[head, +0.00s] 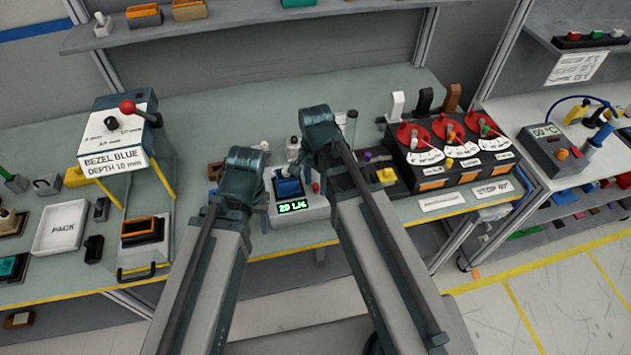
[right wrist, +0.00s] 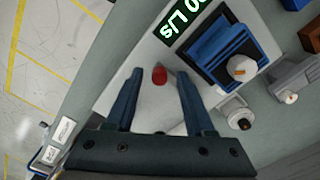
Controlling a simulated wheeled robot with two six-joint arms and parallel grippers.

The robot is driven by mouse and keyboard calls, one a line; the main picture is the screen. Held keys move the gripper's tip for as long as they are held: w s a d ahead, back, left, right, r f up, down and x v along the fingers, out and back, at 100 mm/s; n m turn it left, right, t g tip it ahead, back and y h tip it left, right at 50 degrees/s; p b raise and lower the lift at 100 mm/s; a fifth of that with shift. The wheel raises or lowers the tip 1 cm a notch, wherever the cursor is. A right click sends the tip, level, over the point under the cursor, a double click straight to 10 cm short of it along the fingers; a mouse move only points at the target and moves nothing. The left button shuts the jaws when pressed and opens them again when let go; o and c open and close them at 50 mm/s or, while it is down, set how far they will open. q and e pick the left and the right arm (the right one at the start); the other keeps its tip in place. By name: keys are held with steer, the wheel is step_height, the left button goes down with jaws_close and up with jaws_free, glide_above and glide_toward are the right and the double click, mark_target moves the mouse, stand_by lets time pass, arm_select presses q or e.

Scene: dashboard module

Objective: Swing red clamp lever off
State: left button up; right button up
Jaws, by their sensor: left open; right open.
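The small red clamp lever (right wrist: 159,76) stands out from the light grey fixture (right wrist: 125,75), beside the blue part (right wrist: 222,48). In the right wrist view my right gripper (right wrist: 160,72) is open, with the red lever seen between its two fingers; contact cannot be told. In the head view the red lever (head: 315,187) shows just right of the blue part (head: 289,187), above the green display (head: 292,206). My right gripper (head: 322,135) is over the fixture's right side, its fingers mostly hidden. My left gripper (head: 240,175) is open, left of the fixture, its fingers largely hidden by its own body.
A box with red dials (head: 450,135) stands right of the fixture. A bezel stand (head: 120,130) and white PACK tray (head: 62,228) are at left. A white-capped knob (right wrist: 242,68) and grey clamp (right wrist: 236,110) lie beside the right gripper.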

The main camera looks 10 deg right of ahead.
step_height(320, 180, up, 14)
steer(key=p, duration=1.3)
steer(key=shift+p, duration=0.35)
steer(key=shift+f, duration=0.15)
steer(key=s+a+f+n+b, duration=0.3)
steer(key=s+f+n+b, duration=0.1)
steer(key=f+n+b, duration=0.3)
steer(key=s+a+f+n+h+b, duration=0.1)
steer(key=s+a+f+n+b, duration=0.1)
steer(key=s+f+n+b, duration=0.3)
step_height(320, 180, down, 3)
steer(key=n+b, duration=0.2)
steer(key=b, duration=0.1)
steer(key=shift+s+a+r, duration=0.15)
steer(key=shift+s+a, duration=0.15)
steer(key=shift+a, duration=0.1)
